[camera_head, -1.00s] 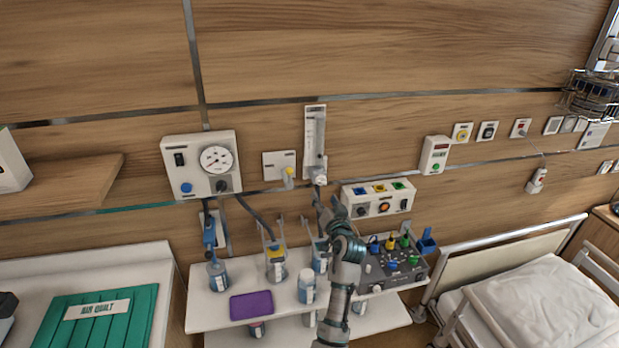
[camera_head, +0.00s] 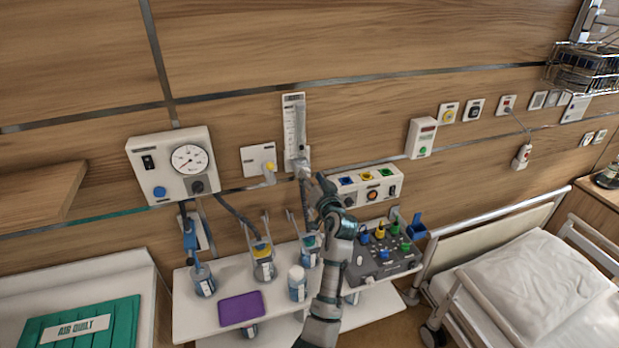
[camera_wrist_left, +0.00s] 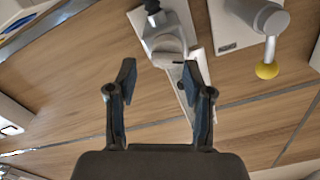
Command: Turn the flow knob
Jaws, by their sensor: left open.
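The flowmeter (camera_head: 294,125) is a tall, clear tube on a white plate on the wood wall. Its pale flow knob (camera_head: 302,153) is at the lower end. My left gripper (camera_head: 307,178) is just below the knob in the head view, partly hidden by its own wrist. In the left wrist view, my left gripper (camera_wrist_left: 158,78) is open and empty, its two dark fingers apart. The grey-white knob (camera_wrist_left: 165,45) sits beyond the fingertips, roughly between them in the picture. I cannot tell the exact gap. My right gripper is not in view.
A yellow-tipped wall outlet (camera_head: 268,166) is left of the flowmeter, and a gauge box (camera_head: 173,165) further left. A panel with coloured sockets (camera_head: 365,186) is close on the right. A shelf (camera_head: 190,318) with bottles and a control box (camera_head: 380,265) is below.

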